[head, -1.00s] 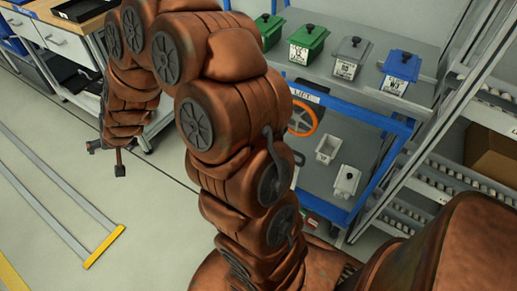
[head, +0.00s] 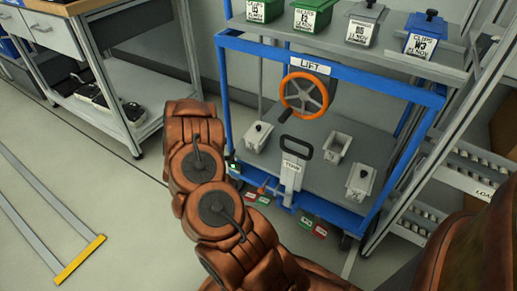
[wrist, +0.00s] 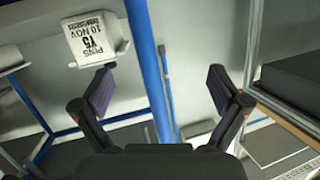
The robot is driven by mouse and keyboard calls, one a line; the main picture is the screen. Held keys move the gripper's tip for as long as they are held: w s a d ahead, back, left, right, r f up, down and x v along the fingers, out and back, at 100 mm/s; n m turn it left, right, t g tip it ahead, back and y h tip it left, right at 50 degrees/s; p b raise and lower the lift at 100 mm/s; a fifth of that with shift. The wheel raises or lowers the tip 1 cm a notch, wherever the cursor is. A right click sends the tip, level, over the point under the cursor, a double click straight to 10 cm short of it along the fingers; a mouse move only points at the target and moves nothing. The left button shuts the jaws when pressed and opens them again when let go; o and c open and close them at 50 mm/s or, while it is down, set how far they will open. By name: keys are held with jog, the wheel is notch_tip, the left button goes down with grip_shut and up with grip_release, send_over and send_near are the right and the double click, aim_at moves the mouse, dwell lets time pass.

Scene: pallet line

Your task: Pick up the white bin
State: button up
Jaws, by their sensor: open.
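In the head view, white bins stand on the grey deck of the blue lift cart: one at the left (head: 258,137), one at the middle (head: 337,148) that looks open-topped, and one at the right (head: 360,182). The left and right ones have dark knobs. In the wrist view a white bin (wrist: 98,45), labelled "PINS Y5 10 NOV", appears upside down at upper left, beyond the left finger. My gripper (wrist: 160,90) is open with nothing between its fingers. In the head view its fingers are hidden by my arm.
A blue cart post (wrist: 150,70) crosses the wrist view between the fingers. An orange handwheel (head: 306,96) and a black-handled lever (head: 296,160) stand at the cart's front. Green, grey and blue bins fill the upper shelf (head: 400,55). A workbench (head: 110,40) is at left.

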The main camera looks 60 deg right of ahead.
aim_at(257, 137)
jog(key=s+d+f+h, duration=0.1)
jog(key=s, duration=0.1)
jog(key=s+d+f+g+h+b, duration=0.1)
jog(key=s, duration=0.2)
jog(key=s+d+f+g+h+b, duration=0.1)
jog(key=s+d, duration=0.1)
jog(key=shift+s+d+f, duration=0.1)
jog(key=shift+s+f, duration=0.2)
jog(key=shift+f, duration=0.1)
jog(key=d+b, duration=0.1)
jog(key=d, duration=0.2)
jog(key=d+b, duration=0.2)
jog(key=d, duration=0.2)
jog(key=d+b, duration=0.1)
jog(key=d, duration=0.3)
jog(key=shift+w+d, duration=0.15)
jog(key=shift+w, duration=0.2)
jog(key=shift+w+d+r+b, duration=0.1)
jog(key=shift+d+b, duration=0.2)
jog(key=shift+d, duration=0.15)
jog(key=shift+c, duration=0.3)
jog(key=c, duration=1.7)
jog(key=shift+c, duration=0.3)
jog(key=shift+r, duration=0.15)
